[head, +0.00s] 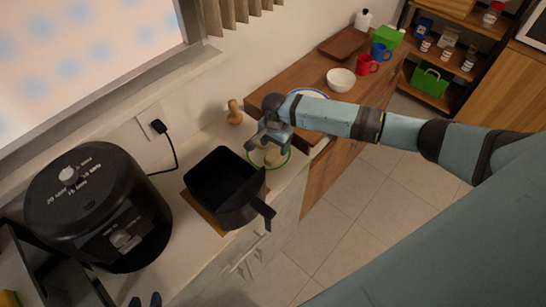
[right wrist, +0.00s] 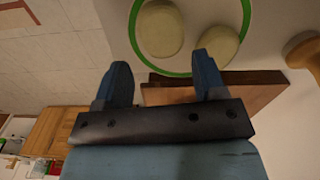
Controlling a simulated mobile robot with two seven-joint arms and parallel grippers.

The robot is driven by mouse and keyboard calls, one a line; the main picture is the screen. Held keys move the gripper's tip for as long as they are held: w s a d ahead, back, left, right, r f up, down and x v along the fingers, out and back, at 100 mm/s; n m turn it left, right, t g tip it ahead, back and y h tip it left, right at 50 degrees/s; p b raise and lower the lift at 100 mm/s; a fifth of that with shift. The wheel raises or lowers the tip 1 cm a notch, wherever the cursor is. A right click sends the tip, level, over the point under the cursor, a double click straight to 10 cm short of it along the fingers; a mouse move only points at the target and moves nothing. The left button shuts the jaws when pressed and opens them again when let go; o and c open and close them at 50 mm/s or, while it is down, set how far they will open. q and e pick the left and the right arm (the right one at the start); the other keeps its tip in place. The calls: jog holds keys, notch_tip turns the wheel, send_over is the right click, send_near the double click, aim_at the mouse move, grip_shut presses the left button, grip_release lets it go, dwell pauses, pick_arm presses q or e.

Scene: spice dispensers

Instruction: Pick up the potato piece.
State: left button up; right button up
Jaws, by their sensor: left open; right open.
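Two pale, rounded potato pieces lie on a white plate with a green rim (right wrist: 135,38). In the right wrist view, one piece (right wrist: 160,28) is on the left and the other (right wrist: 213,34) on the right. In the head view a pale piece (head: 272,157) shows on the plate, partly hidden by my right gripper (head: 268,143). That gripper is open and empty over the plate; its two fingertips (right wrist: 161,72) point toward the pieces without visibly holding either. My left gripper (head: 145,299) shows only its two spread tips at the bottom edge.
A black square pot (head: 222,180) with its handle toward the front stands left of the plate. A black cooker (head: 95,200) is further left. A wooden mill (head: 235,113) stands behind the plate. A wooden cabinet with a white bowl (head: 341,79) is to the right.

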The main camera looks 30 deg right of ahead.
aim_at(273, 155)
jog(key=shift+a+f, duration=0.1)
jog(key=shift+f, duration=0.25)
pick_arm(q)
notch_tip(273, 155, down, 2)
jog(key=b, duration=0.2)
jog(key=shift+s+d+b, duration=0.1)
jog(key=shift+d+b, duration=0.05)
jog(key=shift+b, duration=0.15)
pick_arm(e)
jog(key=f, duration=0.4)
jog(key=shift+a, duration=0.2)
pick_arm(q)
jog(key=shift+f+m+b, duration=0.25)
jog(key=shift+m+b, duration=0.05)
pick_arm(e)
jog(key=shift+f, duration=0.2)
pick_arm(q)
jog(key=shift+r, duration=0.15)
pick_arm(e)
jog(key=shift+r, duration=0.1)
jog(key=c, duration=0.7)
pick_arm(q)
jog(key=shift+r, duration=0.15)
pick_arm(e)
jog(key=shift+r, duration=0.1)
